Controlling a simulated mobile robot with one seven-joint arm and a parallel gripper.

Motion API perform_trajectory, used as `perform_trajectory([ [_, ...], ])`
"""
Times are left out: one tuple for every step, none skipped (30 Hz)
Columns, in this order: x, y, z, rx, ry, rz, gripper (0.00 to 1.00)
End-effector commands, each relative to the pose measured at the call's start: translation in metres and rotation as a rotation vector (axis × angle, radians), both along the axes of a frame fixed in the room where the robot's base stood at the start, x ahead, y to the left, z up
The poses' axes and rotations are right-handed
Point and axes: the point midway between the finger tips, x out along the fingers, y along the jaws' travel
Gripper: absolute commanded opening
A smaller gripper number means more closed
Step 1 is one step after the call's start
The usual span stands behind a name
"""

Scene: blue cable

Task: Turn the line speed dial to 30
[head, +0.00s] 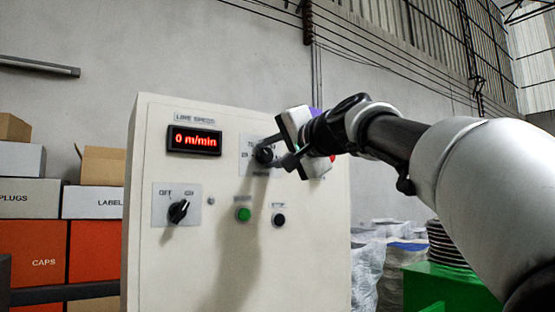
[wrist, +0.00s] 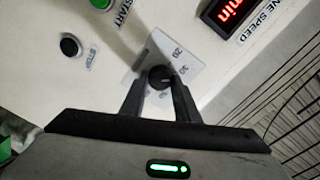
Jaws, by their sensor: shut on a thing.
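The line speed dial (wrist: 160,77) is a black round knob on a pale scale plate (wrist: 184,60) of the control panel. In the wrist view my gripper (wrist: 160,90) has one finger on each side of the knob and is shut on it. In the head view the dial (head: 264,155) is partly covered by my gripper (head: 273,152). The red display (head: 194,141) under the line speed label reads 0 m/min. Numbers 20 and 30 show on the scale in the wrist view; the knob's pointer is too unclear to read.
An OFF switch knob (head: 178,211) sits at the panel's lower left, tilted to the right. A green start button (head: 243,214) and a black stop button (head: 279,219) sit below the dial. Boxes (head: 38,245) stand left of the panel; a green bin (head: 440,288) stands right.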

Motion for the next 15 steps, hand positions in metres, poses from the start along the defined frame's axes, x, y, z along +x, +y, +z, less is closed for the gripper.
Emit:
perform_trajectory([
  [0.0, 0.0003, -0.0013, -0.014, -0.009, 0.001, 0.06],
  [-0.0001, 0.0004, -0.0011, -0.02, -0.013, 0.001, 0.06],
  [-0.0002, 0.0005, -0.0009, -0.028, -0.018, 0.001, 0.06],
  [-0.0002, 0.0006, -0.0009, -0.033, -0.021, 0.001, 0.06],
  [-0.0002, 0.0006, -0.0008, -0.037, -0.023, 0.001, 0.06],
  [-0.0002, 0.0007, -0.0007, -0.042, -0.027, 0.002, 0.06],
  [-0.0002, 0.0007, -0.0006, -0.045, -0.028, 0.002, 0.06],
  [-0.0003, 0.0008, -0.0006, -0.047, -0.03, 0.002, 0.06],
  [-0.0003, 0.0007, -0.0005, -0.049, -0.031, 0.002, 0.06],
  [-0.0003, 0.0007, -0.0005, -0.05, -0.031, 0.002, 0.06],
  [-0.0003, 0.0007, -0.0005, -0.051, -0.032, 0.002, 0.06],
  [-0.0003, 0.0008, -0.0004, -0.051, -0.032, 0.002, 0.06],
  [-0.0003, 0.0008, -0.0004, -0.052, -0.033, 0.002, 0.06],
  [-0.0003, 0.0009, -0.0005, -0.051, -0.032, 0.002, 0.06],
  [-0.0003, 0.0009, -0.0005, -0.051, -0.032, 0.002, 0.06],
])
